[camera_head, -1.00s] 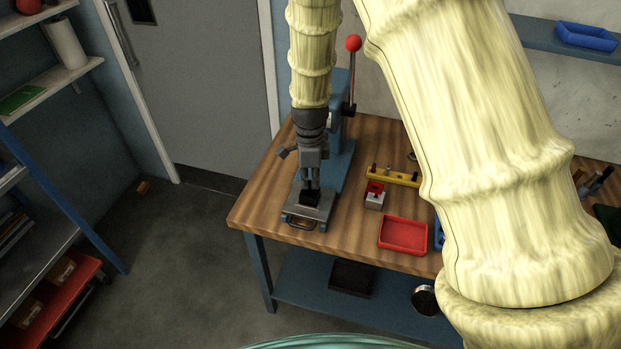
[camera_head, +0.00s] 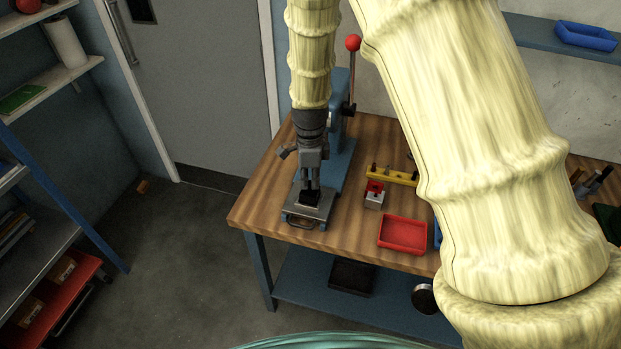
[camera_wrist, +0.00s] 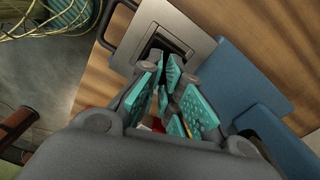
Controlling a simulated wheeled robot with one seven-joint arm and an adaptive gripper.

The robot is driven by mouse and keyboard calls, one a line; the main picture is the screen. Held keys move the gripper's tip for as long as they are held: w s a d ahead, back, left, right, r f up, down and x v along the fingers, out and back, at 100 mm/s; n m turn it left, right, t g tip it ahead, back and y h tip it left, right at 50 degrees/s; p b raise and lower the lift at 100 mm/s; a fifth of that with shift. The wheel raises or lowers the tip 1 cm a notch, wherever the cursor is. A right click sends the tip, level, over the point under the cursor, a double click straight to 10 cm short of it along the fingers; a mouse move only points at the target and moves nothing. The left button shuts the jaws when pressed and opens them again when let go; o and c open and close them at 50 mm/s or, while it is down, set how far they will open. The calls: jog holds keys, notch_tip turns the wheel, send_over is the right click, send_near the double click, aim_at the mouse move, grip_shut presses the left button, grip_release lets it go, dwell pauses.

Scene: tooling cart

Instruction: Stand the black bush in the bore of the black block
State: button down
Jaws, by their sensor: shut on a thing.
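The black block (camera_head: 309,198) sits on the grey plate at the foot of the blue press. In the wrist view its dark square top (camera_wrist: 168,43) shows just beyond the fingers. My gripper (camera_head: 311,184) points down right above the block. In the wrist view its teal-padded fingers (camera_wrist: 168,92) are close together, shut on the black bush. The bush is small and mostly hidden between the fingers. I cannot tell whether its lower end is in the bore or just above it.
The blue press (camera_head: 339,165) with a red-knobbed lever stands close behind my gripper. To the right on the wooden bench are a grey block with a red top (camera_head: 375,195), a yellow rack (camera_head: 392,175) and a red tray (camera_head: 403,234). The bench's left edge is near.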

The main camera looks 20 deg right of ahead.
jog(key=c, duration=1.5)
grip_release()
jog(key=o, duration=0.4)
jog(key=shift+r, duration=0.1)
jog(key=shift+r+p, duration=2.5)
jog(key=shift+r, duration=0.4)
